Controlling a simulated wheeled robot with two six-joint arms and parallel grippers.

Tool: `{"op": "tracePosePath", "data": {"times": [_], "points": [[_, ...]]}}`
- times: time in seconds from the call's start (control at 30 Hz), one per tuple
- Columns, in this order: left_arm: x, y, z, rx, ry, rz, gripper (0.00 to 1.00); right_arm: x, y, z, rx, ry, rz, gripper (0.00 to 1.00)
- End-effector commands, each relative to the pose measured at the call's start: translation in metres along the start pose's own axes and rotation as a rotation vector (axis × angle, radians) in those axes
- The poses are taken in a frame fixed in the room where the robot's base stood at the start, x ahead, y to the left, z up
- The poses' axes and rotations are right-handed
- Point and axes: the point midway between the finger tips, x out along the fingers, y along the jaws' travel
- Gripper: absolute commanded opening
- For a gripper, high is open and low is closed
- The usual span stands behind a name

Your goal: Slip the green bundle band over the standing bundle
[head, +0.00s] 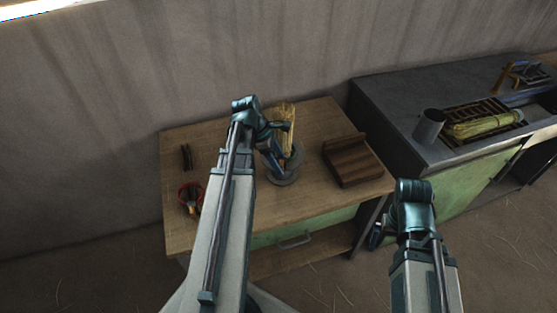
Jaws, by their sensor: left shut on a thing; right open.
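The standing bundle (286,116) is a sheaf of pale straw, upright on the wooden table, with its lower part hidden behind my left gripper. A grey round base (283,179) shows below it. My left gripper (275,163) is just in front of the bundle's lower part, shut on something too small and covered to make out. I cannot pick out the green bundle band for certain. My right gripper (376,238) is low, beyond the table's right front corner, open and mostly hidden behind its own arm.
On the wooden table (225,140) are a brown wooden block (351,160) to the right, and a small dark item (187,157) and a red-rimmed holder (190,197) to the left. A counter at the right holds a grey cup (428,127) and a lying straw bundle (485,126).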

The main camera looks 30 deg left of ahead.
Motion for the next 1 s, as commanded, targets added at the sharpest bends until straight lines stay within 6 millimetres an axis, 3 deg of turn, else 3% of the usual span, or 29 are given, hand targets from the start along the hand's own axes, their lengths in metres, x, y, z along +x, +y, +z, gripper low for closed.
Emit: {"op": "tracePosePath", "data": {"times": [0.37, 0.4, 0.53, 0.83, 1.0], "points": [[-0.001, -0.001, 0.001, 0.012, -0.002, 0.006, 0.15, 0.0, 0.0, 0.0, 0.0, 0.0, 0.0, 1.0], [-0.001, -0.001, 0.0, 0.012, -0.002, 0.006, 0.75, 0.0, 0.0, 0.0, 0.0, 0.0, 0.0, 1.0], [0.0, -0.001, 0.001, 0.012, -0.002, 0.006, 0.98, 0.0, 0.0, 0.0, 0.0, 0.0, 0.0, 1.0], [-0.003, 0.0, 0.001, 0.012, -0.002, 0.007, 1.0, -0.003, 0.0, 0.0, 0.0, 0.0, 0.0, 1.0], [-0.022, 0.0, 0.003, 0.012, -0.002, 0.007, 1.0, -0.021, 0.002, 0.001, 0.0, 0.0, 0.0, 1.0]]}}
